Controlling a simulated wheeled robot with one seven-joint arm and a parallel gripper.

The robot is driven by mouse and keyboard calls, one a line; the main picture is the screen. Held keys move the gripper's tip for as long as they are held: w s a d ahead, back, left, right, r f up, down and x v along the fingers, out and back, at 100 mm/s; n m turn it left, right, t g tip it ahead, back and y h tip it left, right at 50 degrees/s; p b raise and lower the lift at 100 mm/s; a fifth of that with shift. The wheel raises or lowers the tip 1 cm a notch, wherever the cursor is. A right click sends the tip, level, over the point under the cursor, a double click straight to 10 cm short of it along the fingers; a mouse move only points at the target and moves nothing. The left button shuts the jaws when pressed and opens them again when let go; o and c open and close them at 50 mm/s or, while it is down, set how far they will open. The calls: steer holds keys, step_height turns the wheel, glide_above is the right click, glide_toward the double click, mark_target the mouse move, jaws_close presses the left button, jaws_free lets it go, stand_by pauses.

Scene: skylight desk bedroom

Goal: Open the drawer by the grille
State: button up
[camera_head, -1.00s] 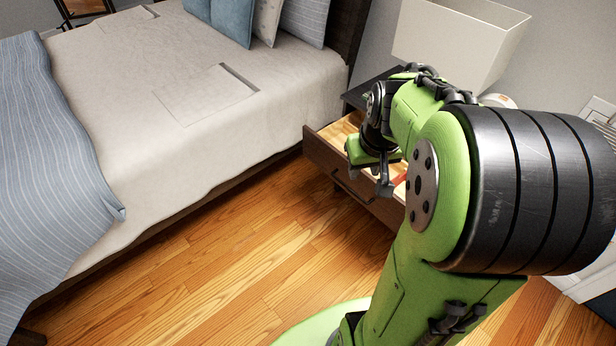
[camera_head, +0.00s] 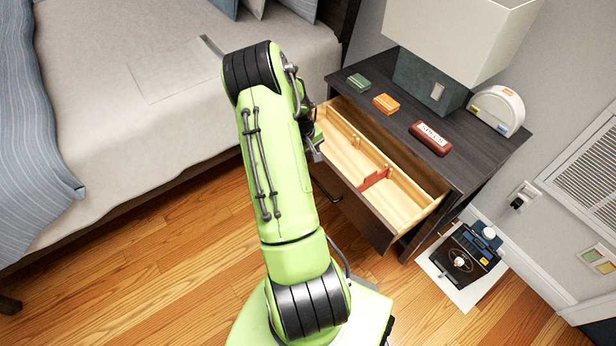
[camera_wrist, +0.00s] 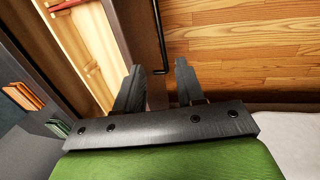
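The dark nightstand's drawer (camera_head: 360,205) stands pulled out, showing a pale wooden inside with dividers and a red piece (camera_head: 374,178). The wall grille (camera_head: 590,180) is to the right of the nightstand. The drawer's black bar handle (camera_head: 325,190) is on its front, partly hidden by my arm. My gripper (camera_wrist: 159,66) is open at the drawer front, near the bed-side end. In the wrist view one end of the handle (camera_wrist: 160,45) shows between the two fingertips, with gaps at both sides; I cannot tell whether the fingers reach around it.
The nightstand top (camera_head: 470,155) bears a lamp (camera_head: 435,75), a white rounded object (camera_head: 497,110) and several small boxes. The bed (camera_head: 150,120) is close on the left. A dark device on a white sheet (camera_head: 462,262) lies on the floor at the right. Wooden floor is clear in front.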

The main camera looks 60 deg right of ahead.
mark_target(317, 183)
steer(key=f+b, duration=0.1)
steer(key=f, duration=0.3)
steer(key=s+d+f+b, duration=0.1)
steer(key=f, duration=0.4)
steer(key=d+f+b, duration=0.1)
steer(key=f, duration=0.4)
steer(key=shift+s+d+b, duration=0.15)
steer(key=shift+d+b, duration=0.05)
steer(key=shift+b, duration=0.1)
jaws_close()
